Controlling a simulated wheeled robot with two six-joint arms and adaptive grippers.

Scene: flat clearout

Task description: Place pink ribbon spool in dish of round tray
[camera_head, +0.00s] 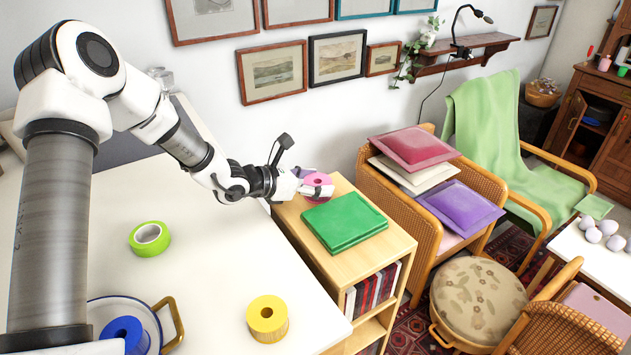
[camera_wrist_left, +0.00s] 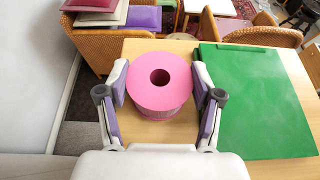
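The round tray (camera_head: 146,307), white with a dark blue rim and a golden handle, is at the lower left on the white table, partly hidden by my arm. A blue spool (camera_head: 126,333) is in it. My right gripper is not in view.
A green folder-like stack (camera_wrist_left: 255,95) lies close right of the pink spool on the bookcase top (camera_head: 374,254). Wicker chairs stand beyond the bookcase.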

